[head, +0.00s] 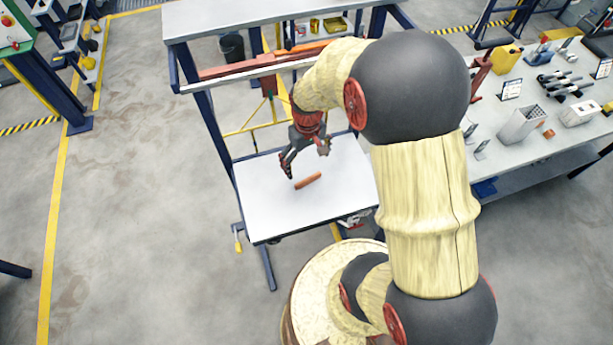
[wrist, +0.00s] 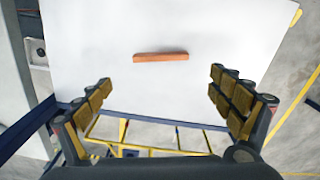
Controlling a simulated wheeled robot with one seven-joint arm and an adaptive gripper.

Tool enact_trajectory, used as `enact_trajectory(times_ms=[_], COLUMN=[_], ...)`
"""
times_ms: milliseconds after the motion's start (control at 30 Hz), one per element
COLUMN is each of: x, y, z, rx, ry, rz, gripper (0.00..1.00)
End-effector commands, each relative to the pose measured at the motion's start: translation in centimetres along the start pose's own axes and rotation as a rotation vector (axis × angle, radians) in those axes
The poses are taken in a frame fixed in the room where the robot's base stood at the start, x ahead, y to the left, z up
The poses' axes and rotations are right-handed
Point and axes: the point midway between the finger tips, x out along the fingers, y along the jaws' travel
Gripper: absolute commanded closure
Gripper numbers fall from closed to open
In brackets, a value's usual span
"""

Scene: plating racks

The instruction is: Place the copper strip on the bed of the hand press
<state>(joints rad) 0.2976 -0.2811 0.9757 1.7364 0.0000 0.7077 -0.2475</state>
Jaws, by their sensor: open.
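The copper strip (head: 308,180) is a short orange-brown bar lying flat on a white tabletop (head: 262,205) in a blue frame. It also shows in the wrist view (wrist: 161,57), lying crosswise, with clear surface all around it. My gripper (head: 306,163) is over the tabletop near the strip, fingers spread and empty. In the wrist view, the fingers of my gripper (wrist: 160,80) stand wide apart, and the strip appears beyond them, between their lines, apart from both. I cannot pick out the hand press with certainty in either view.
An upper shelf (head: 225,18) of the blue frame overhangs the table's back, with an orange-red bar (head: 235,68) beneath it. A bench (head: 500,150) with tools and small boxes stands at right. A dark bucket (head: 231,47) is behind. The floor at left is open.

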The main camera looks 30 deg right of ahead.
Motion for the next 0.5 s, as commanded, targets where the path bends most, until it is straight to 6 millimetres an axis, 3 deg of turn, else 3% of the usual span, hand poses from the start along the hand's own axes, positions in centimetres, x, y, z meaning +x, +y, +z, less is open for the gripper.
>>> enact_trajectory(times_ms=[500], x=[5.1], y=[-0.1], z=[0.2], rx=[-0.008], ry=[-0.005], rz=[-0.001], gripper=[0.03])
